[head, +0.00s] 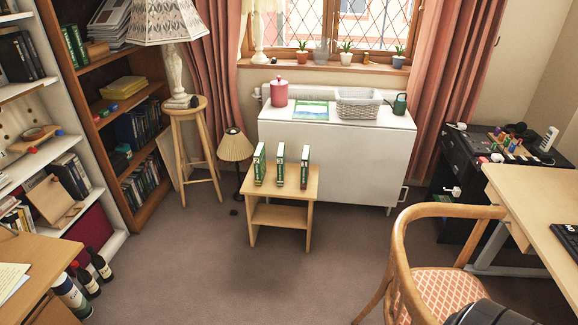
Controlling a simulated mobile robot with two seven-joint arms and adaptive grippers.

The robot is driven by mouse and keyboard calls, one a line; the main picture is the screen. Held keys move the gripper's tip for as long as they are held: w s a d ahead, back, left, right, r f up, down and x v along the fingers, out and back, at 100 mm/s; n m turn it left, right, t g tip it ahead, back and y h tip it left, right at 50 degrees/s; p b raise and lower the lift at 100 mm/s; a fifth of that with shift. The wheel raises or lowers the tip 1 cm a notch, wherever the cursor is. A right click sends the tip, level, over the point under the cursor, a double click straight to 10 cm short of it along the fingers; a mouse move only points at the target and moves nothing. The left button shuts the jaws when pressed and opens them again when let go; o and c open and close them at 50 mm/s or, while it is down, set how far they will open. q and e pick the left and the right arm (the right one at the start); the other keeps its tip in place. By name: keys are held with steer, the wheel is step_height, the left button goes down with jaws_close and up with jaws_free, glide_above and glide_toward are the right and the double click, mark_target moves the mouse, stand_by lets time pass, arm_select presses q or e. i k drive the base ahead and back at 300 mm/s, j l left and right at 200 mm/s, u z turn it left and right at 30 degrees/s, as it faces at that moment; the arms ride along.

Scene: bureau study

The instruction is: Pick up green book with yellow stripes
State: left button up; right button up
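Three slim green books stand upright and apart on a small wooden side table (287,193) in the middle of the head view. The left book (259,164) shows a green spine with pale markings. The middle book (280,165) and the right book (304,167) look much alike. The markings are too small for me to tell which has yellow stripes.
A white cabinet (345,165) stands behind the side table, with a tall stool (186,115) and a floor lamp (236,150) to the left. A wooden chair (440,285) and desk (535,215) fill the right. Bottles (85,280) stand lower left. The carpet in front is clear.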

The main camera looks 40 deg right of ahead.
mark_target(259, 164)
steer(key=i, duration=1.8)
